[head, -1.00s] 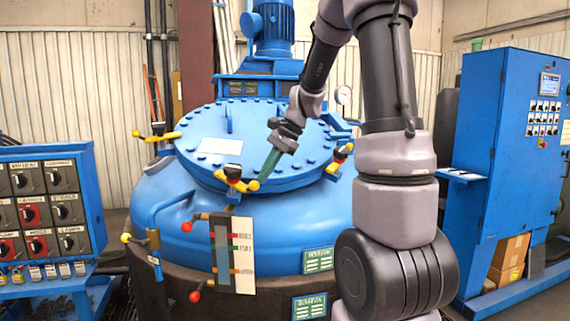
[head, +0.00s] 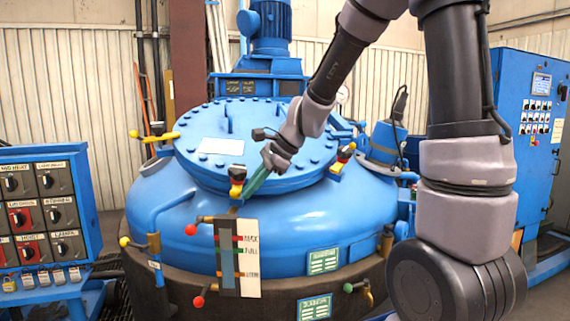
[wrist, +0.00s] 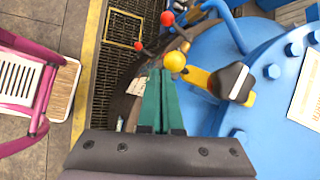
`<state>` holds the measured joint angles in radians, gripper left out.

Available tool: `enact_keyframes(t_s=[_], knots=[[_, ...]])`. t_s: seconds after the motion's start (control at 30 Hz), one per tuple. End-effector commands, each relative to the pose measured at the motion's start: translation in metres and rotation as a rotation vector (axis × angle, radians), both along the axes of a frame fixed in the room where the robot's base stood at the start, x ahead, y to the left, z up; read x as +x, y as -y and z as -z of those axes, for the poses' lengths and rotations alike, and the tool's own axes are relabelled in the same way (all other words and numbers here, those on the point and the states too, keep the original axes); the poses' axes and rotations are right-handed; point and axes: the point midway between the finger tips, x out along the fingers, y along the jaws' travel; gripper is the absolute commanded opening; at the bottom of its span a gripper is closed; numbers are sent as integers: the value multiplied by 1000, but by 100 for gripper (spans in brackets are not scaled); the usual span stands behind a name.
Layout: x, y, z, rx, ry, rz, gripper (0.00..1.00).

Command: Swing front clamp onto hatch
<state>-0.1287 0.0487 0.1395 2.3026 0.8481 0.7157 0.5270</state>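The hatch (head: 270,165) is a round blue bolted lid on top of the blue furnace vessel. The front clamp (head: 236,190), yellow with a black top, sits at the hatch's front edge. In the wrist view, the clamp's black-topped body (wrist: 234,82) is at the hatch rim and its yellow ball end (wrist: 175,61) points outward. My gripper (head: 245,198) reaches down at the clamp from the right, partly hiding its handle. In the wrist view its green fingers (wrist: 158,75) lie side by side, shut, with their tips right beside the ball. I cannot tell whether they touch it.
Other yellow clamps stand at the hatch's left (head: 155,135) and right (head: 343,158). A level gauge board (head: 248,258) and red-knobbed levers stand below the front clamp. A switch panel (head: 40,210) is at the left, and a blue cabinet (head: 525,130) at the right.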

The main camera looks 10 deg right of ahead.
Motion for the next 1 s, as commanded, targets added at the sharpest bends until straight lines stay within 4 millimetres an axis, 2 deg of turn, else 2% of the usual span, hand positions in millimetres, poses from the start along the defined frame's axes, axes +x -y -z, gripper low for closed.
enact_keyframes(t_s=[0.1,0.33,1.0], knots=[[-3,-13,1,1,-3,-12,0],[-5,-23,1,1,-2,-17,0],[-5,-26,1,0,-1,-19,0]])
